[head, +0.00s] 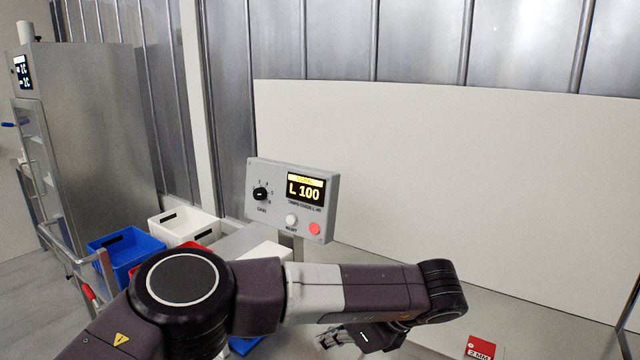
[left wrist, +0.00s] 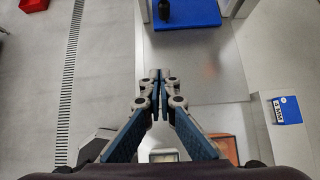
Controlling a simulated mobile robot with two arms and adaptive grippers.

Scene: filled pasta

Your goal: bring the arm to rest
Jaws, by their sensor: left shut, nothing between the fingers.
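My left arm reaches across the lower part of the head view from the left. My left gripper (head: 335,338) hangs under its wrist near the bottom edge, partly hidden by the arm. In the left wrist view the left gripper (left wrist: 154,76) has its fingertips together with nothing between them. Below it are the floor and a pale grey surface (left wrist: 195,70). My right gripper is not in view.
A grey control box (head: 272,183) reading "L 100" stands behind my arm. Blue (head: 120,262) and white (head: 205,228) bins are at the left, beside a steel cabinet (head: 100,130). A blue mat (left wrist: 185,12) bears a dark object (left wrist: 164,10). A pale panel (head: 450,180) fills the back right.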

